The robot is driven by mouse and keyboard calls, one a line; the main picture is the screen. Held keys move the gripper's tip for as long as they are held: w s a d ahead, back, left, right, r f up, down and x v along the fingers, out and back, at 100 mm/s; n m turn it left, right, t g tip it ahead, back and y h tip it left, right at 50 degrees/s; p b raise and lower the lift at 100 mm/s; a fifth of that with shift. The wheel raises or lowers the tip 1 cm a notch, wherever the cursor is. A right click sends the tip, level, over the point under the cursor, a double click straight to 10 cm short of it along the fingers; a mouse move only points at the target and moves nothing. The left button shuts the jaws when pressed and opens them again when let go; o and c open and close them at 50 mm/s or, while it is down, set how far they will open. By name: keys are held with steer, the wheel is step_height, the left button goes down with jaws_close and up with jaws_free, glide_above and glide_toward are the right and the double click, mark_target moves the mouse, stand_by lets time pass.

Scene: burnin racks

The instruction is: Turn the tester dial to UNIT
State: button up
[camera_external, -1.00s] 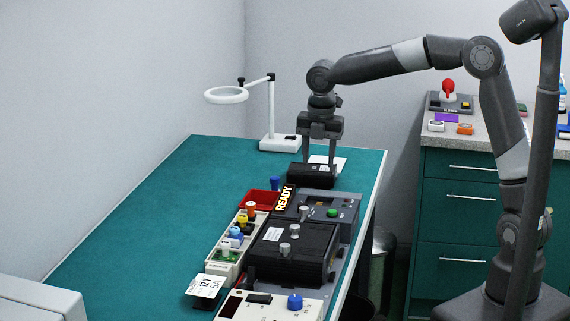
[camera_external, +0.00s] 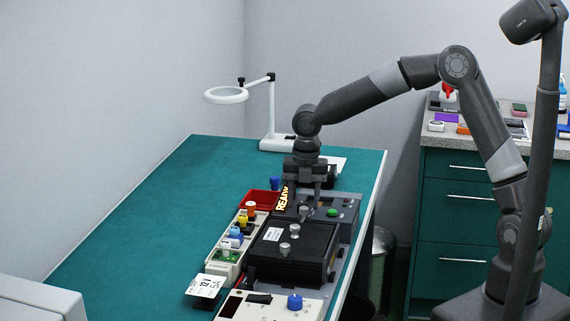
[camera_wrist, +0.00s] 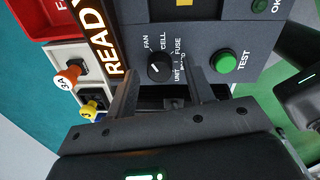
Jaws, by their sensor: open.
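The tester (camera_external: 345,208) is a dark grey box on the green bench, with a green TEST button (camera_wrist: 225,61). Its black dial (camera_wrist: 158,67) has the labels FAN, CELL, FUSE and UNIT around it in the wrist view. The dial's small pale mark seems to lie on the FAN side, but I cannot tell its exact setting. My gripper (camera_wrist: 160,78) is open and points down over the tester. Its two fingers stand on either side of the dial in the wrist view, just short of it. Contact does not show. In the external view my gripper (camera_external: 304,203) hides part of the tester.
A lit READY sign (camera_external: 283,200) and a red tray (camera_external: 258,198) stand left of the tester. A black box with knobs (camera_external: 270,258) lies in front. A strip with coloured plugs (camera_external: 228,255) runs beside it. A magnifier lamp (camera_external: 271,110) stands behind. The bench's left side is clear.

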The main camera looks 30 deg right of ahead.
steer(key=shift+f, duration=0.3)
steer(key=c, duration=1)
